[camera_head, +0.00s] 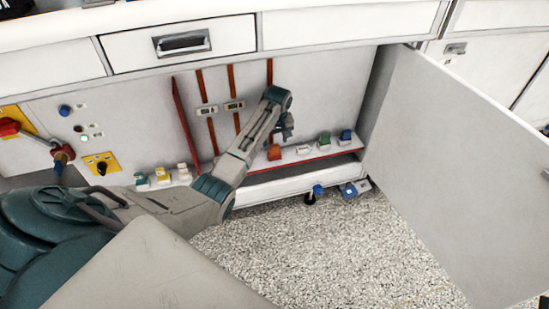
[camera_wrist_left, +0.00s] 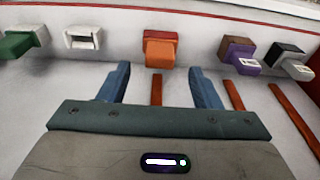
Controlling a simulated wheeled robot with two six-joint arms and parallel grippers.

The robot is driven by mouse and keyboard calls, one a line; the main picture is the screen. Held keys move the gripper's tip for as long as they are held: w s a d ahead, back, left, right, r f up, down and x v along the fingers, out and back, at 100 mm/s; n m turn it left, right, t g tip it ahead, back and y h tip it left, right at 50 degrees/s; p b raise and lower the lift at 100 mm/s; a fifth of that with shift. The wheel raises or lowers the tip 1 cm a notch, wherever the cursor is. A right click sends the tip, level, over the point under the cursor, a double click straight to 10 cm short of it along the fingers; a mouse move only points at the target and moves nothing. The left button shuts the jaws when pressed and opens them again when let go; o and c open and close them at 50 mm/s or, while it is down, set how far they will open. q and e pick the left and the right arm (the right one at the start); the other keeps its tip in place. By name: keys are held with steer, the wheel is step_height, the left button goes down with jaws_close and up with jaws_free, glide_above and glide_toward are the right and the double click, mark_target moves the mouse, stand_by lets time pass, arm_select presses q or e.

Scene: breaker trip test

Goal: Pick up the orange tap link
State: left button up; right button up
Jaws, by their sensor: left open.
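The orange tap link (camera_head: 274,152) is a small block in the row on the low shelf inside the open cabinet. In the left wrist view the orange link (camera_wrist_left: 158,52) lies ahead, in line with the gap between the fingers. My left gripper (camera_head: 287,131) is in the cabinet, above and slightly right of the link in the head view. It is open and empty; in its wrist view the two blue fingers (camera_wrist_left: 158,72) stand apart, with their tips just short of the link. My right gripper is not in view.
In the wrist view a white link (camera_wrist_left: 82,37) and a brown-purple one (camera_wrist_left: 240,54) flank the orange one. A green link (camera_head: 324,138) and a blue one (camera_head: 346,136) stand further right. The open cabinet door (camera_head: 455,165) bounds the right side. Red vertical bars (camera_head: 213,135) run behind.

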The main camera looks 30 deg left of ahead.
mark_target(274, 149)
arm_select(q)
step_height(274, 149, down, 2)
steer(key=shift+w+a+f, duration=0.1)
steer(key=shift+w+f, duration=0.05)
steer(key=shift+f, duration=0.1)
steer(key=shift+r, duration=0.1)
jaws_close()
